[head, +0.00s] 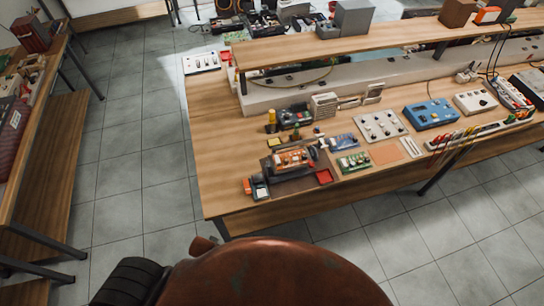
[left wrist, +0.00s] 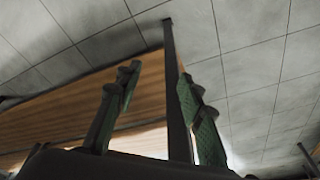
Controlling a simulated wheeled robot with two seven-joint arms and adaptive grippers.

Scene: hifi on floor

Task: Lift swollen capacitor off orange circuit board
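The orange circuit board (head: 293,158) sits on a dark mat or holder near the front left corner of the wooden workbench (head: 222,170). Small parts show on the board, but they are too small to tell which is the swollen capacitor. My left gripper (left wrist: 158,76) shows only in the left wrist view. Its two green-padded fingers stand apart with nothing held between them. A dark table leg and a wooden surface lie beyond the fingers, and no board is in that view. My right gripper is in neither view.
A blue instrument (head: 430,113) and a panel with knobs (head: 380,126) stand to the right. A raised shelf (head: 300,47) runs behind. Tiled floor (head: 140,150) is clear at left.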

